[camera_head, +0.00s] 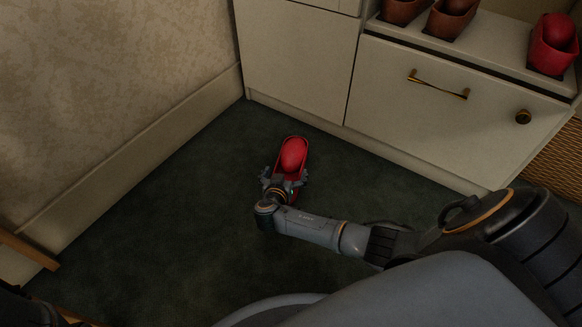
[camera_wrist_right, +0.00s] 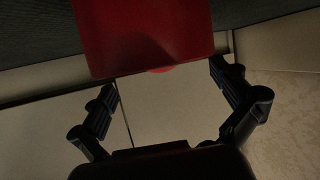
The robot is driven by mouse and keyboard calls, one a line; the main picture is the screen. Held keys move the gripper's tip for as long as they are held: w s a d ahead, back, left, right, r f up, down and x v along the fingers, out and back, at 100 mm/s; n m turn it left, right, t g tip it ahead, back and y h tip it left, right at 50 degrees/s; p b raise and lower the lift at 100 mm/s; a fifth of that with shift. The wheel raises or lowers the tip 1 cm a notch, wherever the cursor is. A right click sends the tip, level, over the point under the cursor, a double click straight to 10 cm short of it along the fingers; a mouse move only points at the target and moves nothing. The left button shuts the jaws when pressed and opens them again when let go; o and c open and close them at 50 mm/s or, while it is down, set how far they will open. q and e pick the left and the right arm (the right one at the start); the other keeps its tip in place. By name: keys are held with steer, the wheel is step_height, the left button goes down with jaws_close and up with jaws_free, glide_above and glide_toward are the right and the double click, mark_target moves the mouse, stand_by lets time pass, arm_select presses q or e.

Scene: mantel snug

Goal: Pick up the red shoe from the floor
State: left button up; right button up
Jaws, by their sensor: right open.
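The red shoe (camera_head: 293,152) lies on the dark green floor, in front of the pale cabinet, in the head view. My right gripper (camera_head: 283,178) is at the shoe's near end, its fingers spread to either side of it. In the right wrist view the shoe (camera_wrist_right: 145,35) fills the top middle, and my right gripper (camera_wrist_right: 165,85) is open with a finger on each side below it. I cannot tell whether a finger touches the shoe. My left gripper is not in view.
The cabinet (camera_head: 298,55) stands behind the shoe, with a brass handle on its drawer. Brown shoes (camera_head: 448,18) and another red shoe (camera_head: 553,45) stand on its ledge. A patterned wall (camera_head: 110,90) with a skirting board is on the left. Dark floor (camera_head: 160,230) left of my arm is clear.

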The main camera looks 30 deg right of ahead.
mark_target(289, 167)
steer(key=b+x, duration=0.1)
steer(key=x, duration=0.1)
steer(key=b+x, duration=0.2)
steer(key=shift+f+b, duration=0.3)
steer(key=shift+f, duration=0.1)
steer(key=shift+w+d, duration=0.2)
steer(key=shift+d, duration=0.1)
steer(key=c, duration=1.2)
steer(key=shift+r, duration=0.1)
steer(key=shift+c, duration=0.3)
